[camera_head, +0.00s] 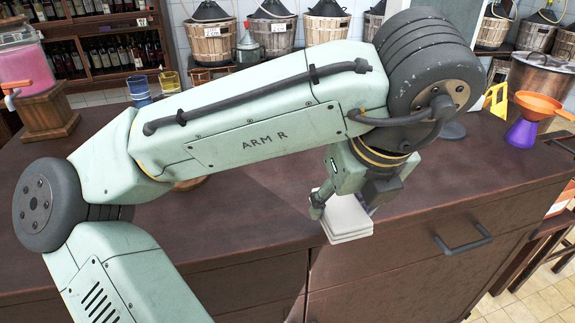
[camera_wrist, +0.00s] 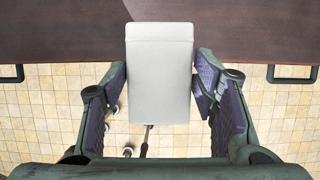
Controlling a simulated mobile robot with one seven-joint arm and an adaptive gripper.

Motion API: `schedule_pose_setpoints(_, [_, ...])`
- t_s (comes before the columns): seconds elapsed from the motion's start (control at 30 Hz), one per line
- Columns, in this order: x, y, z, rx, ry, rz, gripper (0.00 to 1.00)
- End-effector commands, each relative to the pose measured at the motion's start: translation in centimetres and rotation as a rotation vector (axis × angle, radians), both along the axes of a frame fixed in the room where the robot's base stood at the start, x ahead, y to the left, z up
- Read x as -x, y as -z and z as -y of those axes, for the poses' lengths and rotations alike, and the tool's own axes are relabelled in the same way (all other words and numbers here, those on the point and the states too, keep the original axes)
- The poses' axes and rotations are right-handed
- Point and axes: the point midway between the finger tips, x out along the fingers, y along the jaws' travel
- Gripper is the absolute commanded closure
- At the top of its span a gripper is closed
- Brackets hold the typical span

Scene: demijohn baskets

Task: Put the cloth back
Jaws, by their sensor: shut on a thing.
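The cloth (camera_head: 348,223) is white and folded into a flat, layered rectangular pad. It is at the counter's front edge in the head view. My gripper (camera_head: 343,203) points down and is shut on it, one finger on each side. In the wrist view the cloth (camera_wrist: 160,75) lies between the two finger pads of my gripper (camera_wrist: 160,86). Its far end overlaps the dark counter, and its near part is over the tiled floor. I cannot tell whether it touches the counter (camera_head: 265,215). My arm hides much of the counter top.
An orange funnel (camera_head: 540,104) on a purple vessel (camera_head: 522,133) and a yellow item (camera_head: 496,100) stand at the right. Blue (camera_head: 139,88) and yellow (camera_head: 169,82) cups and a pink dispenser (camera_head: 25,65) stand at the left. A drawer handle (camera_head: 463,241) juts from the front. Basketed demijohns (camera_head: 205,40) line the back.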

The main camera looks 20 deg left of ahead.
Motion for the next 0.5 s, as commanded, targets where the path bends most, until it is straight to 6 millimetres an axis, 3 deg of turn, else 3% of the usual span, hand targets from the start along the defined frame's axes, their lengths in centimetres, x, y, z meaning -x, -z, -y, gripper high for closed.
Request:
schedule_pose_setpoints(0.17, [-0.8,0.1,-1.2,-0.002,-0.003,0.000,0.69])
schedule_pose_setpoints(0.5, [-5.8,0.8,-8.6,0.000,-0.007,0.000,0.69])
